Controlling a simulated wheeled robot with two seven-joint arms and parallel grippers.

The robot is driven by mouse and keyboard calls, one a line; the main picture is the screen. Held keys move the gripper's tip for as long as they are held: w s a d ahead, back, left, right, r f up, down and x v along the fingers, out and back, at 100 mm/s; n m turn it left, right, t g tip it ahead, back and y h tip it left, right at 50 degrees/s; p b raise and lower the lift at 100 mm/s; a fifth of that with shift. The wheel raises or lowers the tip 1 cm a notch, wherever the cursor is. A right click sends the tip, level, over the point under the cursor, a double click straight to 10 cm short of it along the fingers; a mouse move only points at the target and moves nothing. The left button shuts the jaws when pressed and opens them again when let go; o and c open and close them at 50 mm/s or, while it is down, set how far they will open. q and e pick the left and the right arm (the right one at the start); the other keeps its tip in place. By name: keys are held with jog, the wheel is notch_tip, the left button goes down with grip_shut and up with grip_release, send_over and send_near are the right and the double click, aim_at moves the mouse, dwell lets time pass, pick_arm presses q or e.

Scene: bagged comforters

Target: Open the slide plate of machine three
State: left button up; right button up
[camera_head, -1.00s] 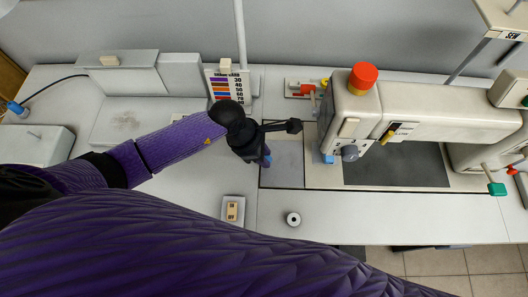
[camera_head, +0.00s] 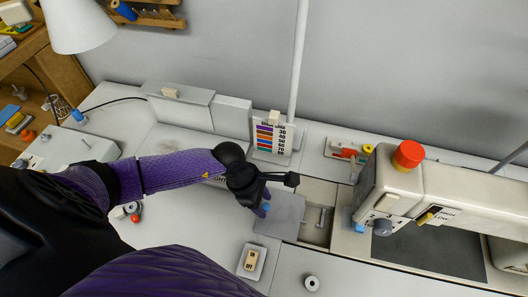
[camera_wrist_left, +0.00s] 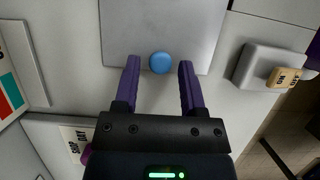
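The slide plate (camera_head: 281,217) is a flat grey plate beside the white sewing machine (camera_head: 452,201). It lies shifted left, and a recess (camera_head: 318,212) with metal parts inside lies uncovered to its right. The plate also shows in the wrist view (camera_wrist_left: 165,27), with a round blue knob (camera_wrist_left: 160,63) near its edge. My left gripper (camera_head: 264,208) is over the plate's left end. In the wrist view, its two purple fingers (camera_wrist_left: 160,67) stand apart on either side of the knob, with a gap on each side. My right gripper is not in view.
A switch box (camera_head: 251,261) and a small round spool-like piece (camera_head: 311,283) stand near the table's front. A colour-striped number card (camera_head: 272,137) stands behind the gripper. A red button (camera_head: 408,155) tops the machine. A lamp (camera_head: 78,24) hangs at upper left.

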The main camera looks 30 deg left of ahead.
pick_arm(q)
jog(key=shift+o, duration=0.6)
jog(key=p+v, duration=0.3)
jog(key=v, duration=0.7)
jog(key=shift+f, duration=0.1)
